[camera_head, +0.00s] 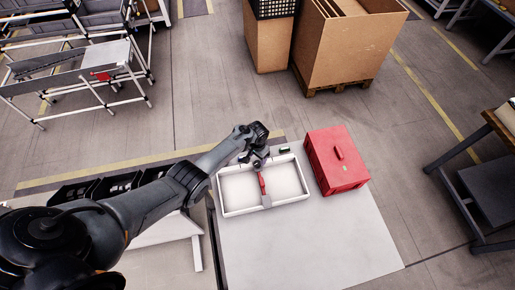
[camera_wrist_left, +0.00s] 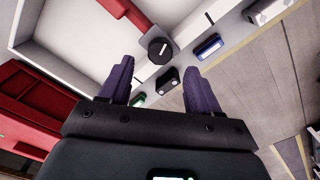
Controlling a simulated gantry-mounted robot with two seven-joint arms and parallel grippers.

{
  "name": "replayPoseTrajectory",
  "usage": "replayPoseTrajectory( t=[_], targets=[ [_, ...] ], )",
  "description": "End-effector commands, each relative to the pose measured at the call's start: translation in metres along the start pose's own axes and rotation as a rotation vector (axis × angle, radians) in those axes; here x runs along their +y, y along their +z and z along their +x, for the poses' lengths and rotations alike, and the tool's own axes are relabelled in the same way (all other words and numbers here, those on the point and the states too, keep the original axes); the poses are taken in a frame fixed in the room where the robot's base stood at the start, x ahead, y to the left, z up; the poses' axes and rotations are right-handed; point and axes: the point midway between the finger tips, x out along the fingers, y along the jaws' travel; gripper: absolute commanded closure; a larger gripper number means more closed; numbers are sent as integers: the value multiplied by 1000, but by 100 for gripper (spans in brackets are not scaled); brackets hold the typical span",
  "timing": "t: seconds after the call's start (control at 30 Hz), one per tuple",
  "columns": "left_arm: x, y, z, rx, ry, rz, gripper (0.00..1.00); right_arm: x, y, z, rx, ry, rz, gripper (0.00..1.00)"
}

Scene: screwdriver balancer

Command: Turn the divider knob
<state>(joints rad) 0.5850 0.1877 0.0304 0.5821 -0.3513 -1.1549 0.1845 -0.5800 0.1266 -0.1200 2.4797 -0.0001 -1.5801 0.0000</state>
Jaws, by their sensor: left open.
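The divider knob (camera_wrist_left: 160,50) is a round black dial with a pale line across its face, on the tray's edge in the left wrist view. A red bar (camera_wrist_left: 122,9) runs across the white tray (camera_wrist_left: 75,42) towards it. In the head view the red bar (camera_head: 262,184) lies across the middle of the tray (camera_head: 238,211). My left gripper (camera_wrist_left: 157,66) is open and empty; the knob shows just beyond and between its fingertips. I cannot tell whether they touch it. In the head view the left gripper (camera_head: 257,158) is over the tray's far edge and hides the knob.
A red toolbox (camera_head: 337,160) stands right of the tray. Blue (camera_wrist_left: 208,46), black (camera_wrist_left: 168,80) and green (camera_wrist_left: 138,99) small parts lie along the tray's edge near the fingers. The white table (camera_head: 310,240) is clear in front. Large brown boxes (camera_head: 345,45) stand beyond.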

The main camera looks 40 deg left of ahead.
Motion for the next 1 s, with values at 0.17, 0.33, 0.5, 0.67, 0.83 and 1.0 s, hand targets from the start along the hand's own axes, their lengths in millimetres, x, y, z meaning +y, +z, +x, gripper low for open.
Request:
replayPoseTrajectory(
  t=[0.17, 0.33, 0.5, 0.67, 0.83, 1.0],
  targets=[
    [0, 0, -30, 1, 0, 0, 37, 0, -5, -15, 2, 0, 0, 57],
    [1, 0, -45, 0, 1, 0, 37, 0, -6, -18, 2, -2, 2, 57],
    [0, 0, -52, -1, 1, -1, 37, -1, -7, -19, 2, -5, 6, 57],
    [0, 0, -52, -1, 1, -1, 37, -2, -7, -19, 2, -7, 9, 57],
    [0, 0, -52, -1, 1, 0, 37, -2, -7, -19, 1, -8, 10, 57],
    [0, 1, -52, 1, -2, 1, 37, -2, -7, -19, 1, -8, 10, 57]
  ],
)
